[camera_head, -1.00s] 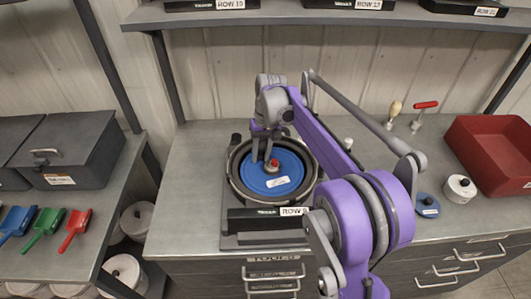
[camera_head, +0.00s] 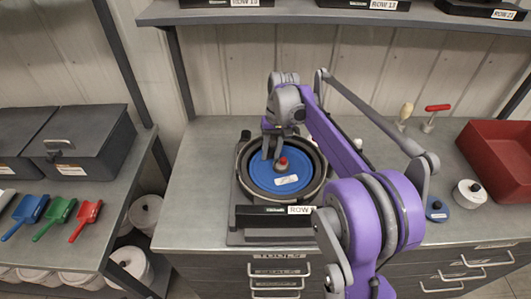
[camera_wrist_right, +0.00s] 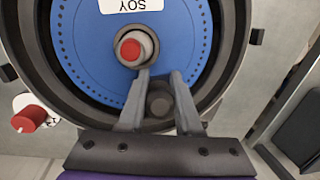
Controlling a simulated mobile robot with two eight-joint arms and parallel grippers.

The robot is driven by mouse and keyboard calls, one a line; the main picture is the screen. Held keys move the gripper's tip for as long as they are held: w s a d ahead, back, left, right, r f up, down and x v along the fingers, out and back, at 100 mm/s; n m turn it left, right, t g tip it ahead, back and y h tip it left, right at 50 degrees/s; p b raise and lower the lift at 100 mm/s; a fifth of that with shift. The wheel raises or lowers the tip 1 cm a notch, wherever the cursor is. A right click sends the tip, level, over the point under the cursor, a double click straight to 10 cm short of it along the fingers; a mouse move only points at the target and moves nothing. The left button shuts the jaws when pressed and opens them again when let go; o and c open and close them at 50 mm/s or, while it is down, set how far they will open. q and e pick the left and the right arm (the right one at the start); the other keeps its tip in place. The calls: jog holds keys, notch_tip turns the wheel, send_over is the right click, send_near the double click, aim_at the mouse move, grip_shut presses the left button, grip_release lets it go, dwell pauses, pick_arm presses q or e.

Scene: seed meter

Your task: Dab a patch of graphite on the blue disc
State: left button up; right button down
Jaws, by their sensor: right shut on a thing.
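The blue disc (camera_head: 262,183) lies flat in the round dark bowl of the seed meter (camera_head: 240,205). It has a red-topped hub at its middle and a white label, which reads SOY upside down in the right wrist view (camera_wrist_right: 90,60). My right gripper (camera_head: 270,152) points down over the disc, beside the hub. In the right wrist view, its fingers (camera_wrist_right: 160,85) are shut on a dark grey round-ended thing (camera_wrist_right: 160,100). I cannot tell if this thing touches the disc. My left gripper is not in view.
Coloured scoops (camera_head: 57,213) lie on the left bench.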

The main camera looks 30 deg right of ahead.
aim_at(260, 163)
jog(key=shift+s+d, duration=0.15)
jog(key=shift+d, duration=0.95)
jog(key=shift+s+d, duration=0.2)
jog(key=shift+d, duration=0.9)
jog(key=shift+s+d, duration=0.15)
jog(key=shift+d, duration=0.95)
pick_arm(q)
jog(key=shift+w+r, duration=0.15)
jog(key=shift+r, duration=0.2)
pick_arm(e)
jog(key=shift+r, duration=0.1)
jog(key=shift+w+a, duration=0.15)
jog(key=shift+a, duration=0.95)
jog(key=shift+w+a, duration=0.2)
jog(key=shift+a, duration=0.85)
jog(key=shift+w+a, duration=0.15)
jog(key=shift+a, duration=0.95)
jog(key=shift+w+a+p, duration=0.15)
jog(key=shift+a, duration=0.65)
jog(key=shift+w+a+p, duration=0.15)
jog(key=shift+a, duration=0.65)
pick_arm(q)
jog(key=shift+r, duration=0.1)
